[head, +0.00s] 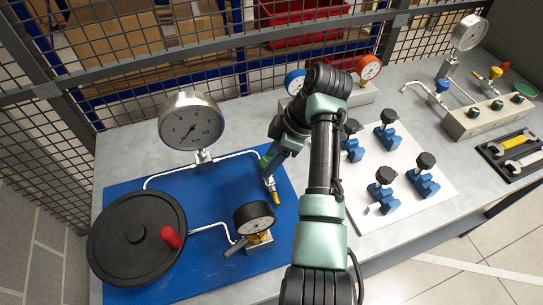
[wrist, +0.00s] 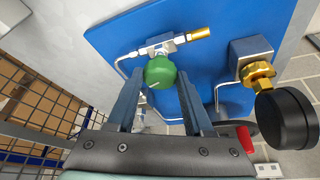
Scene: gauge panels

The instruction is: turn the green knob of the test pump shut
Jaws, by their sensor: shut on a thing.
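The green knob (wrist: 160,72) sits on a small metal valve block with a brass fitting (wrist: 201,33) on the blue board. In the wrist view my gripper (wrist: 160,82) has one finger on either side of the knob and is shut on it. In the head view my gripper (head: 270,158) reaches down at the board's upper right, and a bit of green shows beside it; the rest of the knob is hidden. The test pump's blue board (head: 130,195) carries a large gauge (head: 191,121), a black disc wheel (head: 130,240) with a red handle (head: 170,237), and a small black gauge (head: 254,217).
Right of my arm a white board (head: 410,205) holds several blue valves with black knobs. A mesh fence (head: 130,60) runs along the back. A grey manifold (head: 485,118) stands far right.

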